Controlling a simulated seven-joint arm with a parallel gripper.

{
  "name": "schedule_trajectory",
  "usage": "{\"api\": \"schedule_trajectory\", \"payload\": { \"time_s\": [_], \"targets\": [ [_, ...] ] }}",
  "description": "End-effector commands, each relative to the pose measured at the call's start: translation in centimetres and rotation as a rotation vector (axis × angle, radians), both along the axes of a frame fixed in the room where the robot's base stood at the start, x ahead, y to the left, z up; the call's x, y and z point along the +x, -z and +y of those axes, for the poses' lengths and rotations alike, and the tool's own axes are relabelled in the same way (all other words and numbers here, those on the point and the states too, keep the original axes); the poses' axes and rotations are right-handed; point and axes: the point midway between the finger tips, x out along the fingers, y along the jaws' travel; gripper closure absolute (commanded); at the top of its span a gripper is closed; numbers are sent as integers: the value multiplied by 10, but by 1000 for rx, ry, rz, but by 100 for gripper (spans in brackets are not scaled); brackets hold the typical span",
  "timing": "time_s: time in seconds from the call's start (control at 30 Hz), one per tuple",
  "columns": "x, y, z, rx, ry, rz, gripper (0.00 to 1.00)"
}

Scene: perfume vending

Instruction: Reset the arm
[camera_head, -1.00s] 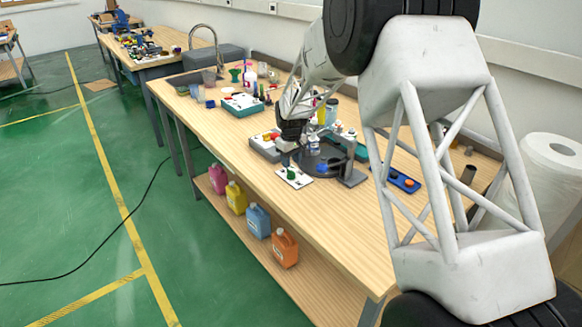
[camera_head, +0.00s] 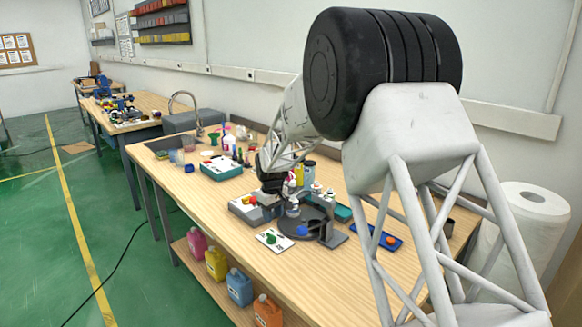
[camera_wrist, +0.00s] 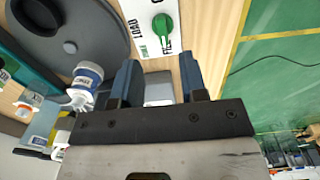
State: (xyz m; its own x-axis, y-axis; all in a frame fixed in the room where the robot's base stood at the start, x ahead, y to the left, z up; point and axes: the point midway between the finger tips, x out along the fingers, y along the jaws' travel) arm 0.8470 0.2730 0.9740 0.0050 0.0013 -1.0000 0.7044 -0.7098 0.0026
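My gripper (camera_head: 272,187) is low over the front of the wooden workbench, beside the dark round station (camera_head: 316,218). In the wrist view my gripper (camera_wrist: 158,85) has its two blue fingers spread apart. A pale patch shows between them; I cannot tell what it is, and nothing looks clamped. A white bottle with a blue label (camera_wrist: 88,78) stands to the left of the fingers, outside them. A white card with a green knob (camera_wrist: 163,24) lies ahead of the fingers; the card's knob also shows in the head view (camera_head: 271,239).
A grey box with coloured buttons (camera_head: 248,209) is beside my gripper. A blue tray (camera_head: 378,236) lies to the right. A white paper roll (camera_head: 521,225) stands at the far right. Coloured jugs (camera_head: 239,287) sit on the lower shelf. The bench's front right is clear.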

Motion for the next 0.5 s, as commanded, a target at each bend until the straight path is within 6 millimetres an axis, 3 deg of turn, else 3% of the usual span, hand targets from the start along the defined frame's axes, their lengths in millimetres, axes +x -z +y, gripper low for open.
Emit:
{"api": "schedule_trajectory", "payload": {
  "time_s": [0.27,0.5],
  "targets": [
    [-35,-46,-38,7,71,-22,61],
    [-79,-89,-78,14,152,-43,61]
  ]
}}
